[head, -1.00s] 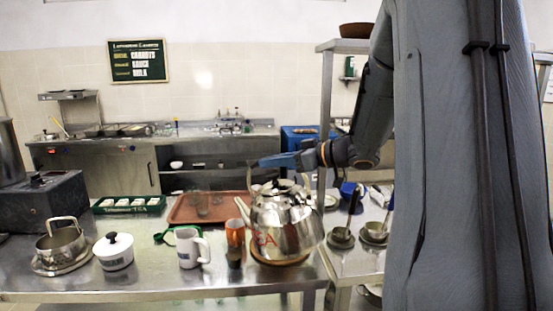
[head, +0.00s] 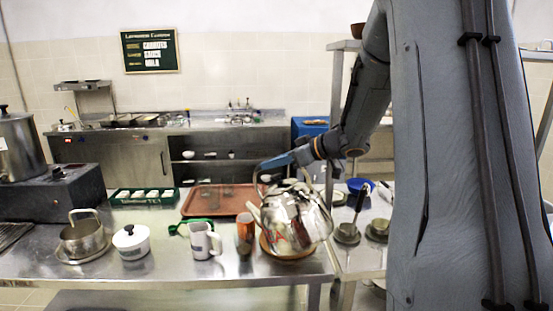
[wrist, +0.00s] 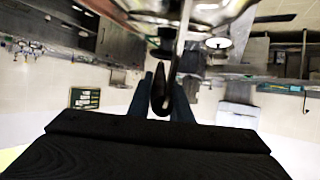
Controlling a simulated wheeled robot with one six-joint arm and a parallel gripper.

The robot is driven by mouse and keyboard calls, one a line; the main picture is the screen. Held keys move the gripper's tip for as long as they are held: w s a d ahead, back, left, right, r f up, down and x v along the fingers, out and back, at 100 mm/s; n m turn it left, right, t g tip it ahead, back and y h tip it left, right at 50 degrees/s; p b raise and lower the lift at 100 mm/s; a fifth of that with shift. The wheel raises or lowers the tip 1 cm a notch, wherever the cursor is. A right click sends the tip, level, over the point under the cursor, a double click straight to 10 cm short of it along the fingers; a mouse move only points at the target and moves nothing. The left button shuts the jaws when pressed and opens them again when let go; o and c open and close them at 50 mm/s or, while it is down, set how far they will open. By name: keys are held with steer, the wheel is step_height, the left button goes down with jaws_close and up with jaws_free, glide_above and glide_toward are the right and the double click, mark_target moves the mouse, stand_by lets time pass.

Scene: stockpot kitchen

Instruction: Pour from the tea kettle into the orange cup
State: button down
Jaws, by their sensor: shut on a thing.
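The shiny metal tea kettle (head: 296,228) is at the right end of the steel counter, over a round wooden trivet (head: 264,246). I cannot tell whether its base touches the trivet. The inside of the cup is hidden. My gripper (head: 266,164) is shut on the kettle's handle, above the body. In the wrist view, the fingers (wrist: 170,96) sit on both sides of the dark handle, with part of the kettle (wrist: 190,12) at the top edge.
A lidded white pot (head: 131,242) and a metal pan (head: 83,237) are farther left. A brown tray (head: 212,203) lies behind.

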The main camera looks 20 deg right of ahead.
steer(key=shift+w+a+r+p, duration=0.15)
steer(key=shift+w+r+p, duration=0.05)
steer(key=shift+p, duration=0.3)
steer(key=shift+w+a+g+h+p, duration=0.2)
steer(key=shift+g+h+p, duration=0.15)
steer(key=shift+p, duration=0.35)
steer(key=shift+w, duration=0.1)
steer(key=shift+a+f, duration=0.1)
steer(key=shift+f, duration=0.35)
stand_by(0.5)
steer(key=shift+w+a+r+g+h, duration=0.3)
steer(key=shift+w+a+g, duration=0.1)
steer(key=shift+w, duration=0.15)
steer(key=shift+w+a+r+g+h, duration=0.25)
steer(key=shift+w+a+g, duration=0.15)
steer(key=shift+w, duration=0.15)
stand_by(4.7)
